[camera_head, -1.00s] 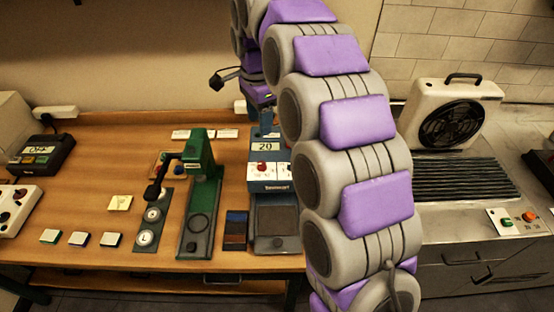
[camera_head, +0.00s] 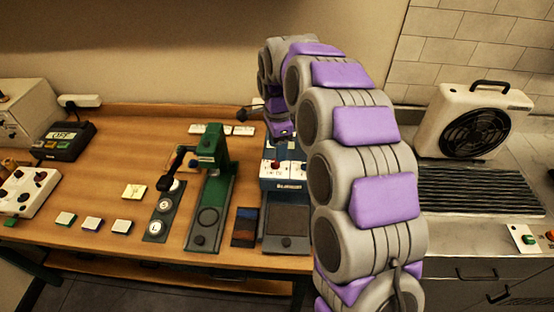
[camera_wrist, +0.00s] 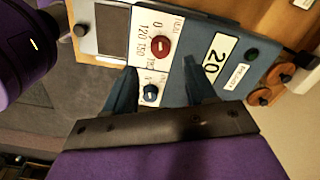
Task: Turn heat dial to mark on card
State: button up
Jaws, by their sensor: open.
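The blue heat press (camera_head: 284,184) stands at the right of the wooden table, with a white dial panel on its front. In the wrist view, the panel has a red dial (camera_wrist: 160,46) with printed numbers around it and a smaller blue dial (camera_wrist: 151,93).
A green press (camera_head: 210,190) stands left of the blue one. A dark swatch card (camera_head: 245,227) lies between them at the front. Several small pads lie at the front left edge. A fan (camera_head: 475,120) stands on the metal counter at right.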

aim_at(275, 161)
jog(key=f, duration=0.2)
jog(key=a+f, duration=0.1)
jog(key=f, duration=0.2)
jog(key=shift+a+f+b, duration=0.15)
jog(key=shift+f+b, duration=0.05)
jog(key=shift+b, duration=0.15)
jog(key=shift+d, duration=0.45)
jog(key=shift+c, duration=0.3)
jog(key=shift+a+r, duration=0.1)
jog(key=shift+a, duration=0.1)
grip_shut()
